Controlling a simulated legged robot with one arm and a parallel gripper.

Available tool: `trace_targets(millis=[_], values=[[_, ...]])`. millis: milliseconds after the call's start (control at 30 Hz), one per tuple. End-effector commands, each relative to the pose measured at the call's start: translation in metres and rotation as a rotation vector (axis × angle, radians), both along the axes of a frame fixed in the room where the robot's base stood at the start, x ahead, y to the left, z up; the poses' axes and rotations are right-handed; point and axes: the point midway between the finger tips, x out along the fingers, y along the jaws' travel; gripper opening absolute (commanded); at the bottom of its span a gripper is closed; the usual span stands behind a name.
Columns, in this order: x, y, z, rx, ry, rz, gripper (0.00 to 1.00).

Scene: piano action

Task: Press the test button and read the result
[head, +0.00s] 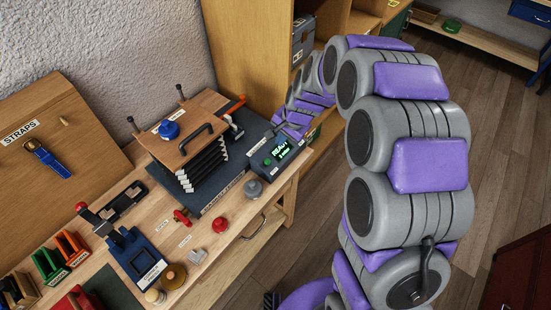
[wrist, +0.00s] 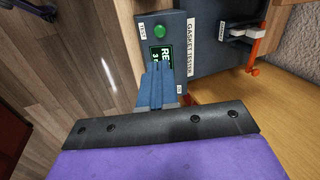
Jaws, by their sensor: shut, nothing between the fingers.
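The dark tester box (head: 258,171) stands at the right end of the workbench, with a lit green display (head: 281,151) that reads READY above a smaller line. In the wrist view the green round test button (wrist: 160,31) sits near the box's end, beside a TEST label. The display (wrist: 158,56) there is partly covered by my fingers. My gripper (wrist: 157,72) is shut and empty, its blue fingers over the display and short of the button. I cannot tell its height above the box. The button does not look covered.
A stacked press with a wooden top (head: 192,128) stands left of the box on a dark mat. A red knob (head: 220,225) and a grey knob (head: 252,188) are near the bench front. An orange-handled clamp (wrist: 253,56) is beside the tester.

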Motion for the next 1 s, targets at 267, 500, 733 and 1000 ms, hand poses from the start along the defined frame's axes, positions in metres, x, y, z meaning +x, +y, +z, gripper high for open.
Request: trace_targets(millis=[267,500,733,1000], values=[[0.0,-0.005,0.0,0.004,0.0,0.003,0.0],[0.003,-0.002,-0.021,0.006,0.004,0.004,0.0],[0.011,0.015,-0.064,0.003,0.004,0.005,0.0],[0.02,0.027,-0.109,0.002,-0.001,0.004,0.0]])
